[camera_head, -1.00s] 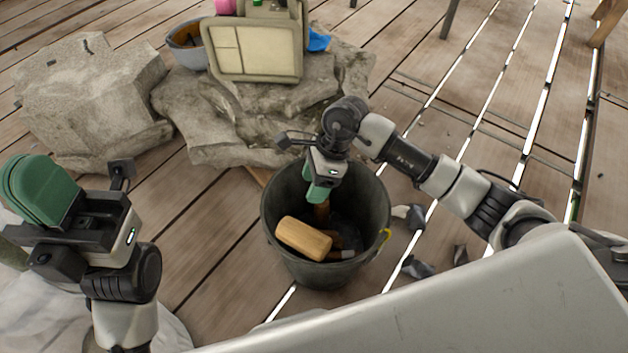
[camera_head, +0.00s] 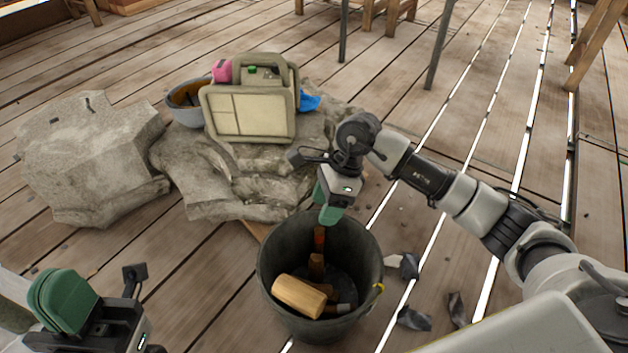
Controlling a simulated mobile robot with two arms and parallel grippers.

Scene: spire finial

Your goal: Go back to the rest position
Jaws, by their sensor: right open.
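My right gripper (camera_head: 330,212) has green fingers and is open. It points down over the back rim of the dark bucket (camera_head: 280,250), with nothing seen in it. A wooden mallet (camera_head: 298,296) and other tool handles (camera_head: 318,262) are in the bucket; their lower parts are hidden in shadow. My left gripper (camera_head: 62,300) is at the lower left with its green fingers raised, away from the bucket. Its fingers overlap in this view, so I cannot tell its opening.
Stone blocks (camera_head: 95,150) lie at the left. Dark scraps (camera_head: 412,318) lie right of the bucket. The plank floor at the right is gapped; wooden legs stand farther back.

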